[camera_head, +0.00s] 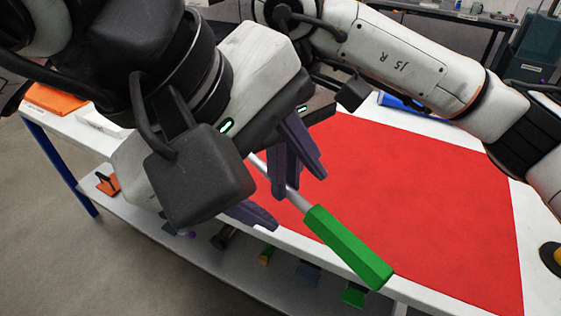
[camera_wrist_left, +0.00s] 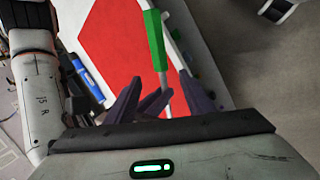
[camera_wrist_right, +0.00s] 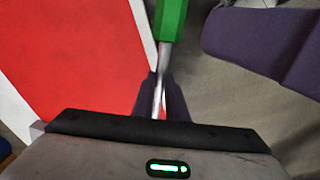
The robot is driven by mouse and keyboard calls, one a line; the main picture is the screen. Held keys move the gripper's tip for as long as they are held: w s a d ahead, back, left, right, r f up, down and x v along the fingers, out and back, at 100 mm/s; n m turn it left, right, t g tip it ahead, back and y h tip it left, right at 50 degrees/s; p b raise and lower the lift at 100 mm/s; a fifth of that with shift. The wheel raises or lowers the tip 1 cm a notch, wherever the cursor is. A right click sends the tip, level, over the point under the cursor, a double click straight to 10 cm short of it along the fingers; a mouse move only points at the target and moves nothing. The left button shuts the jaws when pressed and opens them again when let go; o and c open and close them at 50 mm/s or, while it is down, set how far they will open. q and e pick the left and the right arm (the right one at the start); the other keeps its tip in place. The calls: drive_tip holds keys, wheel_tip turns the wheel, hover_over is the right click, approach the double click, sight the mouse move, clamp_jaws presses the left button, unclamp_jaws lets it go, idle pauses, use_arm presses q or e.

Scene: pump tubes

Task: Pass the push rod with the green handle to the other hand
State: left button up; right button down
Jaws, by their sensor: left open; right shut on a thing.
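The push rod has a long green handle (camera_head: 348,247) and a thin grey metal shaft (camera_head: 297,199). In the head view it slants down to the right over the red mat's front edge. My right gripper (camera_wrist_right: 160,82) is shut on the shaft just behind the handle. My left gripper (camera_wrist_left: 161,82) is open, its purple fingers spread on either side of the shaft in the left wrist view, where the green handle (camera_wrist_left: 154,40) points away. In the head view the left gripper's body hides much of the right gripper and the shaft's rear end.
A red mat (camera_head: 430,190) covers much of the white table and is clear on the right. A blue item (camera_head: 402,103) lies at its back edge. A lower shelf (camera_head: 215,262) holds several small coloured parts. An orange item (camera_head: 55,99) is at the left end.

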sight(319, 218)
use_arm(q)
drive_tip(key=x, duration=1.1)
drive_tip(key=shift+d+f, duration=0.15)
drive_tip(key=c, duration=1.1)
clamp_jaws()
use_arm(e)
drive_tip(key=c, duration=1.7)
unclamp_jaws()
drive_tip(key=shift+o, duration=0.2)
